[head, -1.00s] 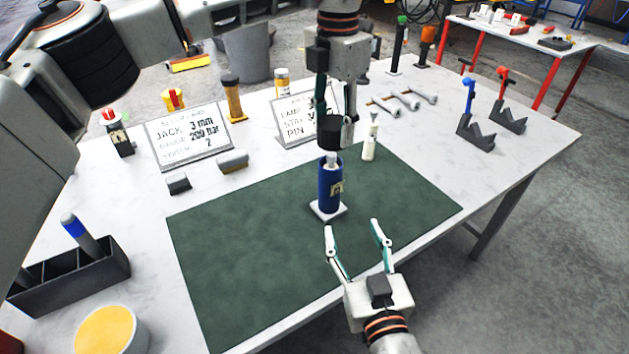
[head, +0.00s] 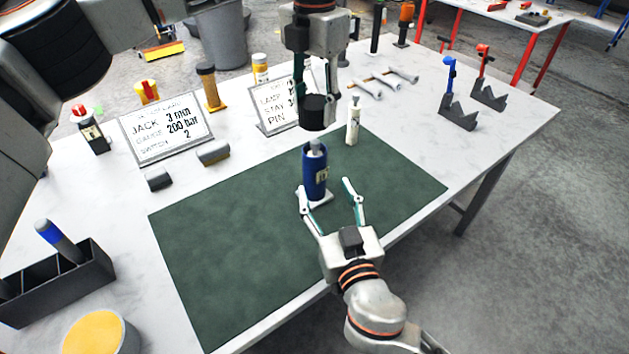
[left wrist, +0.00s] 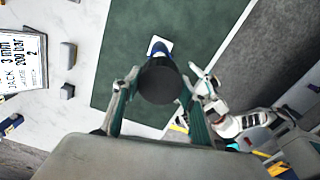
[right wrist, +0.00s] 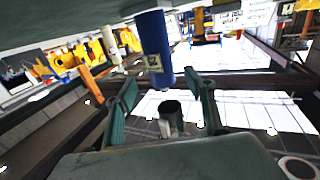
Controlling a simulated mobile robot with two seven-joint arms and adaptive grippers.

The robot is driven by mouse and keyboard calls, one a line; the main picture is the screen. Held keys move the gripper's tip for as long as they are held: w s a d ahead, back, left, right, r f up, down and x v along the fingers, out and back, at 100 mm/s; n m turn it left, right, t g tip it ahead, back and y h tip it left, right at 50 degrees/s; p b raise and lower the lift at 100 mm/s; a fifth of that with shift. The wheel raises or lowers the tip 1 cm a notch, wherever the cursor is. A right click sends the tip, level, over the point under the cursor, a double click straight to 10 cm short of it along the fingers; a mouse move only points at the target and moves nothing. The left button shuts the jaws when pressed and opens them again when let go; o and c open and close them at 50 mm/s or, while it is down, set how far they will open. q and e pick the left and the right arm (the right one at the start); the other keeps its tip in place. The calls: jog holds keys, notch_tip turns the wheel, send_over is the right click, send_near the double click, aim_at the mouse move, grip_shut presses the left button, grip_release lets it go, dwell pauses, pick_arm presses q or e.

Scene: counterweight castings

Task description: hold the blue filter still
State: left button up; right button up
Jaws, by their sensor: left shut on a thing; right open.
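The blue filter (head: 315,178) stands upright on a small white base (head: 318,199) on the green mat (head: 230,240). It has a pale label and a grey top piece. In the right wrist view the filter (right wrist: 154,45) appears upside down, beyond the fingertips. My right gripper (head: 326,190) is open and empty, low at the filter's near side, its fingers spread about the filter's width apart; contact is not visible. My left gripper (head: 316,98) is shut on a black cylindrical cap (head: 317,113), held above the filter with a gap. The cap (left wrist: 160,82) hides most of the filter in the left wrist view.
A white bottle (head: 353,122) stands behind the filter at the mat's far edge. Two sign boards (head: 167,130) (head: 272,104) stand at the back. A dark compartment box (head: 60,285) and a yellow-topped tub (head: 92,335) are at left. The mat's left part is clear.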

aim_at(318, 172)
jog(key=x, duration=0.8)
grip_shut()
pick_arm(q)
jog(key=shift+f, duration=2.55)
